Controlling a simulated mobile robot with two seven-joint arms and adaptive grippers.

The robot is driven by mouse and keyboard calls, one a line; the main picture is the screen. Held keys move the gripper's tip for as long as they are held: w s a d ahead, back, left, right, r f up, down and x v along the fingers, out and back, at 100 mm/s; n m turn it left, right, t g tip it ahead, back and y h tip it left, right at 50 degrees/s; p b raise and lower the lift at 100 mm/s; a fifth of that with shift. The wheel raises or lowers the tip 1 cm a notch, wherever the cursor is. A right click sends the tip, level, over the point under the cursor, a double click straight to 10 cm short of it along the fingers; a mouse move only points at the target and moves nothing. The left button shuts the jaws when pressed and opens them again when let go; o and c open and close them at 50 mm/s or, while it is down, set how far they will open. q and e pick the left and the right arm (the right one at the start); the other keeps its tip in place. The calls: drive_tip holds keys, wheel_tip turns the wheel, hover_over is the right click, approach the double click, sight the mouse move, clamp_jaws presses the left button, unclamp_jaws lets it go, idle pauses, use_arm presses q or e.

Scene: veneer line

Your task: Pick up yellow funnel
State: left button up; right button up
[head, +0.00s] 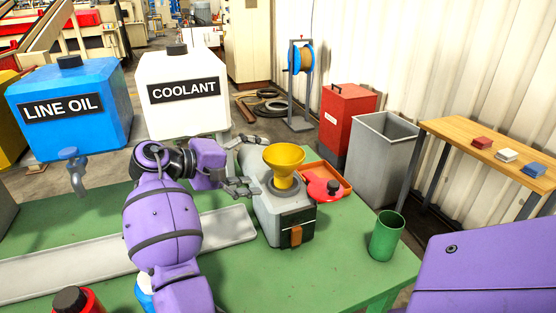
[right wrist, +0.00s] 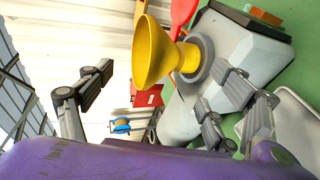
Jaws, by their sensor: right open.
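The yellow funnel (head: 284,163) stands upright, its spout in the grey ring on top of a grey-and-white box (head: 285,222) on the green table (head: 345,240). My right gripper (head: 254,163) is open and empty, just left of the funnel in the head view. In the right wrist view the funnel (right wrist: 160,55) shows between the spread fingers of the gripper (right wrist: 168,76), with its wide mouth toward the left. I see no contact with it. The spout's lower end is hidden in the ring. My left gripper is not in view.
A green cup (head: 386,237) stands near the table's right edge. A pale metal tray (head: 95,263) lies to the left. The table between box and cup is clear.

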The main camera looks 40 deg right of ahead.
sight(277, 174)
drive_tip(key=p+x, duration=0.1)
drive_tip(key=x, duration=0.4)
drive_tip(key=shift+s+d, duration=0.15)
drive_tip(key=shift+d, duration=0.25)
drive_tip(key=shift+d+f, duration=0.25)
drive_tip(key=shift+d, duration=0.15)
drive_tip(key=shift+c, duration=0.2)
